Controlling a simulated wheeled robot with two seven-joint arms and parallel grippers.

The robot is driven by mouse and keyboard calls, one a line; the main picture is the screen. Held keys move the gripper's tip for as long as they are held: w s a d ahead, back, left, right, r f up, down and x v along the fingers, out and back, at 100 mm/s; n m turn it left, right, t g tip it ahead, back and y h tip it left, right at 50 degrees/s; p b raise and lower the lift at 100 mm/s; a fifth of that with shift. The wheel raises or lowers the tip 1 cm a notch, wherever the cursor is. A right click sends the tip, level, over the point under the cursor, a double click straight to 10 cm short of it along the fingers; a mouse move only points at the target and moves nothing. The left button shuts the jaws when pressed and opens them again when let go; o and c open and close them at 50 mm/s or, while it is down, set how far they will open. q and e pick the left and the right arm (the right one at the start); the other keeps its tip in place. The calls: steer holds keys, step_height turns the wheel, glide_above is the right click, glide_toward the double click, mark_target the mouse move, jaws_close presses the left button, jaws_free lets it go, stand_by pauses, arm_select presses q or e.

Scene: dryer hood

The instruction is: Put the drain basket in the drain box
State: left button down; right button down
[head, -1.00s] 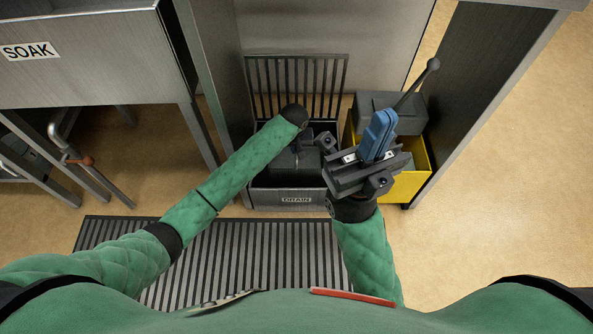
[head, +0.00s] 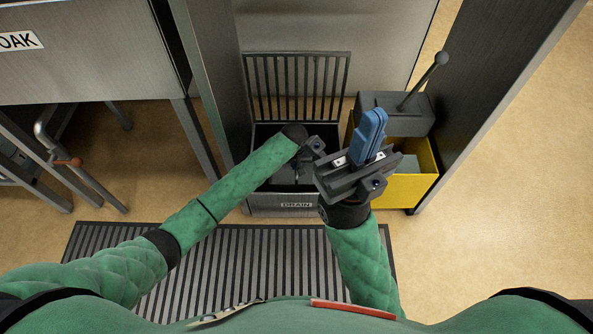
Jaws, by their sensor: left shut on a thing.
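The drain box (head: 296,205) is a dark open box with a grey front marked DRAIN, standing on the floor in the middle of the head view. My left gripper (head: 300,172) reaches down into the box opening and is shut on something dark. That held thing, which I take to be the drain basket, is mostly hidden by my arm and gripper, so I cannot tell whether it touches the box floor. My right gripper (head: 369,134) is raised beside the box's right side, its blue fingers together with nothing visible between them.
A dark slatted grate (head: 297,82) stands upright behind the box. A yellow mop bucket (head: 408,189) with a grey wringer (head: 395,112) is at the right. A metal panel (head: 208,85) rises at the left beside the SOAK sink (head: 85,65). A ribbed mat (head: 235,265) lies in front.

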arm_select(q)
step_height(320, 180, down, 3)
steer(key=shift+f+b, duration=0.1)
steer(key=shift+b, duration=0.45)
steer(key=c, duration=1.5)
jaws_free()
steer(key=r+p, duration=0.1)
steer(key=r, duration=0.2)
steer(key=s+r+p, duration=0.1)
steer(key=r, duration=0.3)
steer(key=r+p, duration=0.2)
steer(key=r, duration=0.2)
steer(key=shift+s+a+r, duration=0.1)
steer(key=shift+s+a, duration=0.1)
steer(key=shift+a, duration=0.05)
steer(key=shift+r, duration=0.45)
